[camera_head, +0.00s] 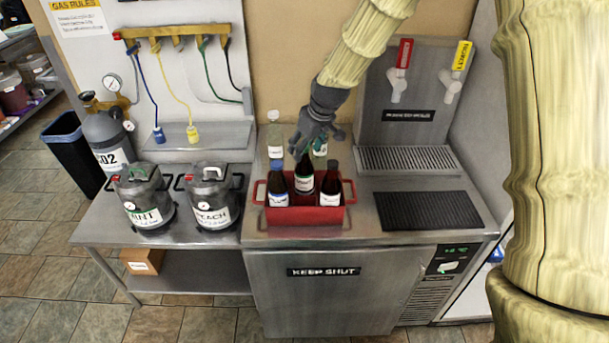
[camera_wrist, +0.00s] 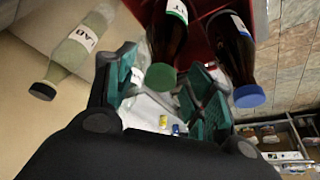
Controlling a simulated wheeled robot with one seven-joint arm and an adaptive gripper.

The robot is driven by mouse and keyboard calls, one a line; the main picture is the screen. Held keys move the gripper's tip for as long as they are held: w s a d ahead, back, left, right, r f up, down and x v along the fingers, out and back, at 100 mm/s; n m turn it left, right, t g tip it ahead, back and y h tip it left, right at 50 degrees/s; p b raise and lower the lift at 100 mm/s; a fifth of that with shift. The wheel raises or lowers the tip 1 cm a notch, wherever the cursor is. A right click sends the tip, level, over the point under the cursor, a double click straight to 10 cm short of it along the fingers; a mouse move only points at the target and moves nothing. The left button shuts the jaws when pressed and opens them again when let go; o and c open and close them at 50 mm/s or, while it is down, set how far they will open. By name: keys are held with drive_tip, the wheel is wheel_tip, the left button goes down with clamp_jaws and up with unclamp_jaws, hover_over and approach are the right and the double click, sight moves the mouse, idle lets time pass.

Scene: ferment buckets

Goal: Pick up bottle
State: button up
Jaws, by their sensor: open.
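My gripper (camera_head: 318,132) points down over the red crate (camera_head: 305,216) on the steel counter. In the wrist view my gripper (camera_wrist: 160,88) is open, with teal pads on both sides of a dark bottle with a green cap (camera_wrist: 161,76). Whether the pads touch it I cannot tell. In the head view that bottle (camera_head: 304,180) stands in the middle of the crate. A blue-capped dark bottle (camera_head: 277,186) is at its left and another dark bottle (camera_head: 331,187) at its right. A clear bottle (camera_head: 275,142) stands behind left; another (camera_head: 320,147) is partly hidden by my gripper.
Two metal kegs, one labelled mint (camera_head: 146,204) and one peach (camera_head: 212,202), stand left of the crate. A black ribbed mat (camera_head: 428,211) and a drip grate (camera_head: 407,160) lie to the right, below two tap handles (camera_head: 403,58). The counter's front strip is clear.

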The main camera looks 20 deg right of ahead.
drive_tip(key=shift+w+f, duration=0.2)
drive_tip(key=shift+f, duration=0.3)
drive_tip(key=shift+a, duration=0.1)
clamp_jaws()
